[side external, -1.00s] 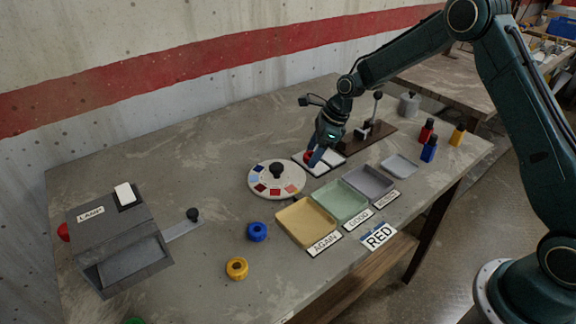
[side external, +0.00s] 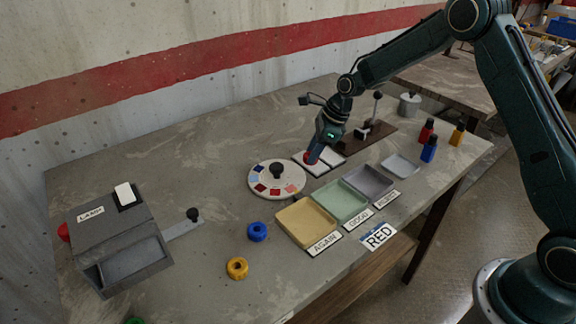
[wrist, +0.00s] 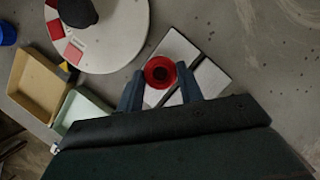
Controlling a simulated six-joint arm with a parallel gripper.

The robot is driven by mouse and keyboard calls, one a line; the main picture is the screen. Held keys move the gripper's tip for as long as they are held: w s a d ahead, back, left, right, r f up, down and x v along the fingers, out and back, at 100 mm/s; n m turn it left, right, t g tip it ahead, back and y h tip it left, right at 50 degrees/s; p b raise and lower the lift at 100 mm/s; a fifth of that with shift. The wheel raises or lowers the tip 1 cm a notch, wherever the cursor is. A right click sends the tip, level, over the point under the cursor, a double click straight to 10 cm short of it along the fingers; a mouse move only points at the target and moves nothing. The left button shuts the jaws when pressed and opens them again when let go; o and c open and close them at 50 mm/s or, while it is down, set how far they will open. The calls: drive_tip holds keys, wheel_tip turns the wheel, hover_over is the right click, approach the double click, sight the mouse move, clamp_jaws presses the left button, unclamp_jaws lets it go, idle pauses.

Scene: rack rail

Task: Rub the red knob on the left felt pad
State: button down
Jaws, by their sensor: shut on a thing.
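The red knob (wrist: 159,72) is between the two fingers of my gripper (wrist: 160,88) in the wrist view, and the fingers are shut on it. In the side view my gripper (side external: 314,156) points down at the felt pads and the red knob (side external: 310,159) shows at its tip. The left felt pad (wrist: 174,47) is pale and lies under the knob. A dark strip separates it from the other pale pad (wrist: 211,79). Whether the knob touches the felt cannot be told.
A round white dial (side external: 262,192) with coloured squares and a black knob stands close to the left. Yellow (side external: 304,224), green (side external: 341,201) and grey (side external: 368,181) trays lie in front. A dark wooden stand (side external: 372,138) with an upright lever is behind right.

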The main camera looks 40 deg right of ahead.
drive_tip(key=shift+r, duration=0.1)
idle(0.3)
drive_tip(key=shift+r, duration=1.4)
drive_tip(key=c, duration=1.7)
unclamp_jaws()
drive_tip(key=shift+c, duration=0.2)
clamp_jaws()
drive_tip(key=shift+f, duration=0.75)
drive_tip(key=shift+f, duration=0.35)
